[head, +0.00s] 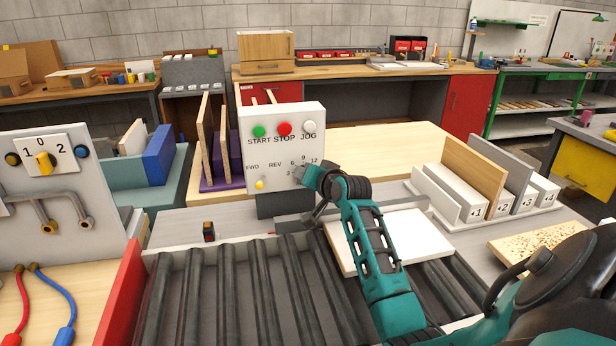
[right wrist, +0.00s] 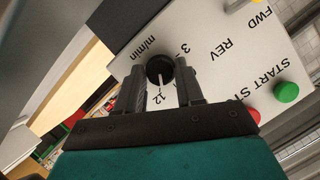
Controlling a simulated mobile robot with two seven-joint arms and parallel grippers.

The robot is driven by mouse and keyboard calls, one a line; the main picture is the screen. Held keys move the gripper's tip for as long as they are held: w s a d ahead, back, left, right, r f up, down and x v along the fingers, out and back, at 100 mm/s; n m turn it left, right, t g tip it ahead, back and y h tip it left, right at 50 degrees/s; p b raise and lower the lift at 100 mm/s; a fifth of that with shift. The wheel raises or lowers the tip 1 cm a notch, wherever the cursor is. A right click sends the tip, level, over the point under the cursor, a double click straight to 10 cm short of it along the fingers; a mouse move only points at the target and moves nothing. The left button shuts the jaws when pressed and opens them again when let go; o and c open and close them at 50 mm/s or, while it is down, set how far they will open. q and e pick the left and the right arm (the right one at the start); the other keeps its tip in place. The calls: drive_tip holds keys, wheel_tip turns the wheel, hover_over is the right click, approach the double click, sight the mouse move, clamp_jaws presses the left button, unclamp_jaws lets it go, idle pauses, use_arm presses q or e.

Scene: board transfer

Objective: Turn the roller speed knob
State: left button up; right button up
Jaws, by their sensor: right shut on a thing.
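The white control panel (head: 283,145) stands behind the roller conveyor, with START, STOP and JOG buttons, a FWD/REV switch and a speed scale. The roller speed knob (right wrist: 160,68) is black with a pale pointer line, which lies towards the 12 side of its m/min scale in the right wrist view. My right gripper (right wrist: 161,82) has its fingers on either side of the knob and is shut on it. In the head view my right gripper (head: 314,190) covers the panel's lower right corner and hides the knob. My left gripper is not in view.
A white board (head: 405,238) lies on the rollers (head: 225,295), partly behind my right arm. A rack of numbered slots (head: 480,200) stands at the right. A panel with a yellow selector (head: 45,160) stands at the left. A small black-and-red item (head: 208,232) sits on the conveyor frame.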

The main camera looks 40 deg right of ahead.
drive_tip(key=shift+m+t+y, duration=0.4)
drive_tip(key=shift+m, duration=0.5)
drive_tip(key=o, duration=1)
drive_tip(key=shift+s, duration=0.1)
drive_tip(key=v, duration=1.2)
drive_tip(key=shift+s, duration=0.4)
